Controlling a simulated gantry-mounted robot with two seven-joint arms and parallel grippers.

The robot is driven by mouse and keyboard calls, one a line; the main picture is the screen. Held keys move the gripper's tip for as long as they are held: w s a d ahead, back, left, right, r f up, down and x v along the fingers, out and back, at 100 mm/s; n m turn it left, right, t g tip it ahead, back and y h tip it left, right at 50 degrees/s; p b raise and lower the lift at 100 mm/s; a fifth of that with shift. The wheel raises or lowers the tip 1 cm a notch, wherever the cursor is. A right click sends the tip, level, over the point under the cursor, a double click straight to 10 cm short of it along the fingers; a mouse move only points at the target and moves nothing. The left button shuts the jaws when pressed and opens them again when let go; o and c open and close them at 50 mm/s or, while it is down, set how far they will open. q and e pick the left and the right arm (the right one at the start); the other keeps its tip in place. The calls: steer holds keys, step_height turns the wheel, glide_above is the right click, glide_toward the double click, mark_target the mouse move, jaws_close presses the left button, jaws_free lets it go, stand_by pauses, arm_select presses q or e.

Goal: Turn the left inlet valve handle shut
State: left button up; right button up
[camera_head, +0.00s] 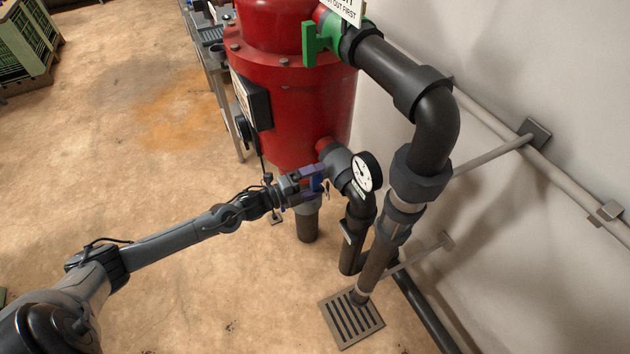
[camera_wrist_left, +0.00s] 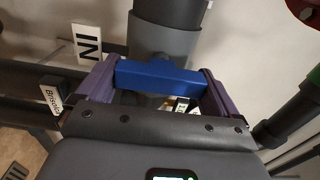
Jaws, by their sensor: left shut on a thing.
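The left inlet valve handle is a blue bar (camera_wrist_left: 160,78), lying crosswise in front of a grey pipe fitting (camera_wrist_left: 165,38) in the left wrist view. My left gripper (camera_head: 313,180) has its two purple fingers at the bar's two ends and is shut on it. In the head view the blue handle (camera_head: 317,186) shows only as a small patch, mostly hidden by the gripper, low beside the red tank. A white "IN" label (camera_wrist_left: 87,42) shows left of the handle in the wrist view. My right gripper is not in view.
A red tank (camera_head: 300,110) stands behind the gripper. A round gauge (camera_head: 365,172) and black pipes (camera_head: 435,125) are close on its right. A green handle (camera_head: 309,43) is higher up. A floor drain grate (camera_head: 352,318) lies below.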

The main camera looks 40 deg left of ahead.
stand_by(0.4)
arm_select(q)
steer(key=o, duration=0.7)
steer(key=shift+s+a, duration=0.2)
steer(key=shift+s, duration=0.25)
steer(key=p+v, duration=0.1)
steer(key=v, duration=0.8)
steer(key=shift+s+a, duration=0.15)
steer(key=shift+s, duration=0.25)
